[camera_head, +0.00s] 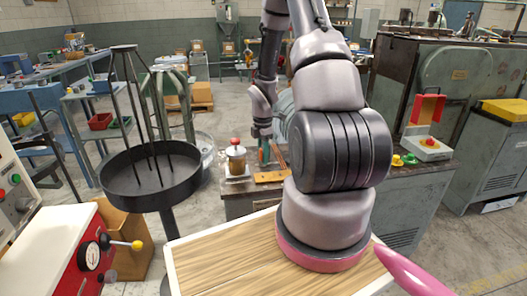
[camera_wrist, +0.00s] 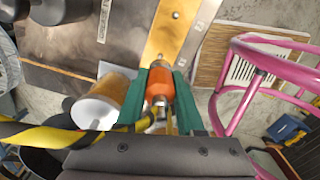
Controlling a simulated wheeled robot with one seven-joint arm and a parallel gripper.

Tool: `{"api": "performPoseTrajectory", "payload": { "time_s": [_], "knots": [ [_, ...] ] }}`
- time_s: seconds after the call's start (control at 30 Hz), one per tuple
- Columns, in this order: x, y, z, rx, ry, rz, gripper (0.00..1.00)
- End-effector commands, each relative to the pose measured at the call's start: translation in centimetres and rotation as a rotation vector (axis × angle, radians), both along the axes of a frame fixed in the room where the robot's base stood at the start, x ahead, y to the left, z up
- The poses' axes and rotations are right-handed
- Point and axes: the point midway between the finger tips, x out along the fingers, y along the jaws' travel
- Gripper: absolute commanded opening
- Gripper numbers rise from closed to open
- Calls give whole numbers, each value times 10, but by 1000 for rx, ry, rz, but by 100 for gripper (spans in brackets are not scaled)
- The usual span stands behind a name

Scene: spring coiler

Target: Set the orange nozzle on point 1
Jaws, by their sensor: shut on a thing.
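My gripper (camera_wrist: 160,84) is shut on the orange nozzle (camera_wrist: 159,88), with one green finger on each side of it in the wrist view. The nozzle's metal tip points toward an orange-yellow plate (camera_wrist: 172,32) with a dark hole near its far end. I cannot tell whether the nozzle touches the plate. In the head view my gripper (camera_head: 265,152) is low over the orange plate (camera_head: 271,177) on the bench, and the nozzle is too small to make out. No readable mark for point 1 shows.
A pink tubular frame (camera_wrist: 228,90) is at right. A black round tray with rods (camera_head: 150,180) stands at left.

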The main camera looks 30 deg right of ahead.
Motion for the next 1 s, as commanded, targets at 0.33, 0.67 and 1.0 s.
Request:
{"api": "performPoseTrajectory", "payload": {
  "time_s": [0.33,0.67,1.0],
  "knots": [
    [0,0,-33,0,1,1,0],
    [0,0,-45,0,-1,2,0],
    [0,0,-46,0,-1,1,0]
  ]
}}
